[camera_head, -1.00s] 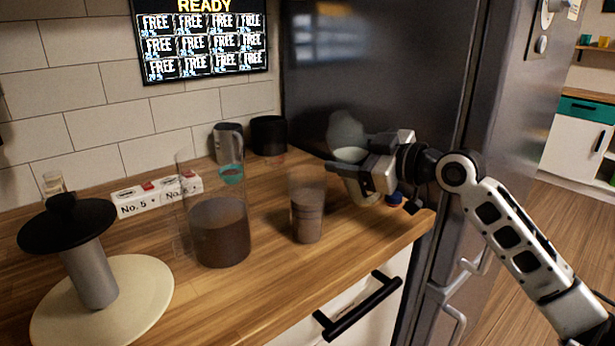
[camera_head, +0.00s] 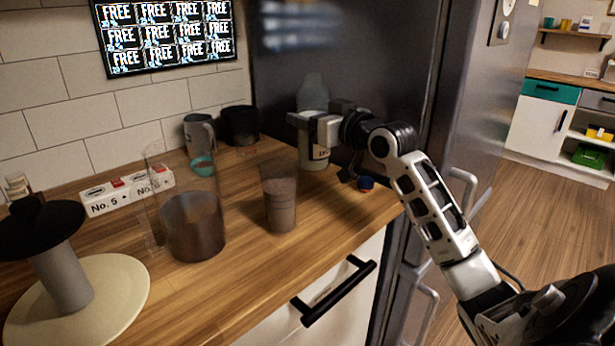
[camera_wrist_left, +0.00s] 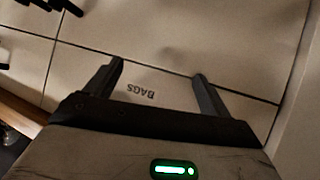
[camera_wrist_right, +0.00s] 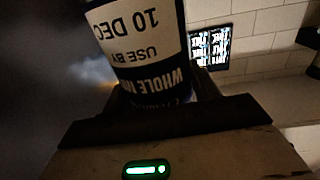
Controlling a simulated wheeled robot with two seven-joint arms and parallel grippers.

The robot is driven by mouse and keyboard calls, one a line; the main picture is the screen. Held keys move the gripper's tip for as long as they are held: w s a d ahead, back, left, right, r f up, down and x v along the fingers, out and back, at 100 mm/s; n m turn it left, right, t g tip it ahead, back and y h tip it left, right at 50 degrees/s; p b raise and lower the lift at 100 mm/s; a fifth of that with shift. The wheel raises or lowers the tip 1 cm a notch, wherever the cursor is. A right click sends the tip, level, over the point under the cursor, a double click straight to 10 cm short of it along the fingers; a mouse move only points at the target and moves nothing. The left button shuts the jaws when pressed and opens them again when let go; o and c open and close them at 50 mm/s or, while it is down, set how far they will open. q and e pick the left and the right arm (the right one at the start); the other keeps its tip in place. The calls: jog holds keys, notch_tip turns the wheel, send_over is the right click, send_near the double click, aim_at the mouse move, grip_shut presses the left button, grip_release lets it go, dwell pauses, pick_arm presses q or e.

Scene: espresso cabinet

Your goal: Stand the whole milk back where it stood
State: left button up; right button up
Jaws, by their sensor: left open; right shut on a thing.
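The whole milk bottle (camera_head: 312,92) is a clear bottle with a label, upright at the back right of the wooden counter, beside the dark fridge. My right gripper (camera_head: 318,122) is shut on it. I cannot tell whether its base touches the counter. In the right wrist view the label of the whole milk (camera_wrist_right: 140,40) reads "WHOLE" and "USE BY 10 DEC", upside down. My left gripper (camera_wrist_left: 160,80) is open and empty in front of a pale panel marked "BAGS"; it does not show in the head view.
A tall clear container (camera_head: 193,225) with dark contents and a clear cup (camera_head: 279,205) stand left of the bottle. A steel jug (camera_head: 198,132) and a black container (camera_head: 240,125) stand at the wall.

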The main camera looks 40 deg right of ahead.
aim_at(308, 96)
jog(key=shift+m+h, duration=0.6)
jog(key=shift+h, duration=0.3)
jog(key=r, duration=0.1)
jog(key=w+r, duration=0.1)
jog(key=w+r+p, duration=0.1)
jog(key=shift+d+r, duration=0.25)
jog(key=shift+d, duration=0.1)
notch_tip(308, 96, down, 5)
jog(key=shift+r, duration=0.1)
jog(key=shift+f+b, duration=0.3)
jog(key=shift+f, duration=2.15)
jog(key=o, duration=1.3)
jog(key=shift+f, duration=0.2)
